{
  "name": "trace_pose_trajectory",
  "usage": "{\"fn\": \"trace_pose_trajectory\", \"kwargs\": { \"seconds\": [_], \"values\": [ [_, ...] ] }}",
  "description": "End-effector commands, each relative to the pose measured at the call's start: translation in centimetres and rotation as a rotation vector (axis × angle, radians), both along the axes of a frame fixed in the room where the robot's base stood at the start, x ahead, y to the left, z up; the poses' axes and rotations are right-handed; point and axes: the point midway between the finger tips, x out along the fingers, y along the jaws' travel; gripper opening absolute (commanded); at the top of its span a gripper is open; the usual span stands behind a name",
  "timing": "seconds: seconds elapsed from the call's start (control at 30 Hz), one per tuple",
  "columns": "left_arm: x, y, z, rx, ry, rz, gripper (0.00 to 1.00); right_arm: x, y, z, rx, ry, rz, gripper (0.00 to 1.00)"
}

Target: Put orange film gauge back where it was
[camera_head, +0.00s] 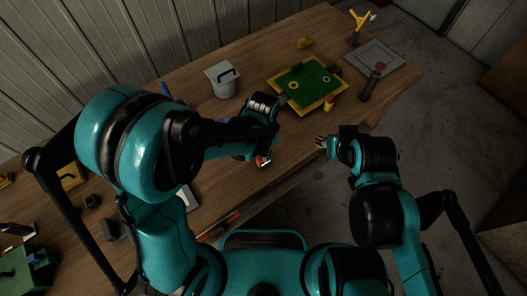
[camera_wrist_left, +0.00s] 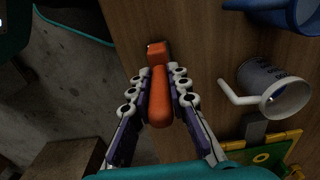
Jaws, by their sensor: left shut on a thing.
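The orange film gauge (camera_wrist_left: 160,95) is a rounded orange bar with a blockier orange end, seen in the left wrist view between my left gripper's (camera_wrist_left: 157,98) fingers. My left gripper is shut on it. In the head view my left gripper (camera_head: 262,158) is over the front part of the table, with a bit of orange (camera_head: 264,162) showing at its fingertips. Whether the gauge touches the wood is unclear. My right gripper (camera_head: 320,142) is near the table's front edge, right of the left one; its finger opening is too small to judge.
A green board with a yellow frame (camera_head: 284,106) lies at the table's back right, with a small orange-yellow item (camera_head: 329,103) by its corner. Bare wood lies in front.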

Motion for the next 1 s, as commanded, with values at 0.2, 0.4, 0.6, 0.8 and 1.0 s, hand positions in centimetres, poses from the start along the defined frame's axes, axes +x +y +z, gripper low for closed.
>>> {"fn": "trace_pose_trajectory", "kwargs": {
  "seconds": [0.2,0.4,0.6,0.8,1.0],
  "values": [
    [0.0,0.0,-0.1,0.000,0.000,0.000,0.00,0.0,0.0,0.0,0.000,0.000,0.000,0.40],
    [0.0,0.0,-0.6,0.000,0.000,0.000,0.19,0.0,0.0,-0.5,0.000,0.000,0.000,0.40],
    [0.0,0.0,-0.5,0.000,0.000,0.000,0.37,0.0,0.0,-0.4,0.000,0.000,0.000,0.40],
    [0.0,0.0,-0.3,0.000,0.000,0.000,0.37,0.0,0.0,-0.3,0.000,0.000,0.000,0.40],
    [-0.1,0.0,2.2,0.000,0.000,0.000,0.37,0.0,0.0,0.9,0.000,0.000,0.000,0.40]
  ]
}}
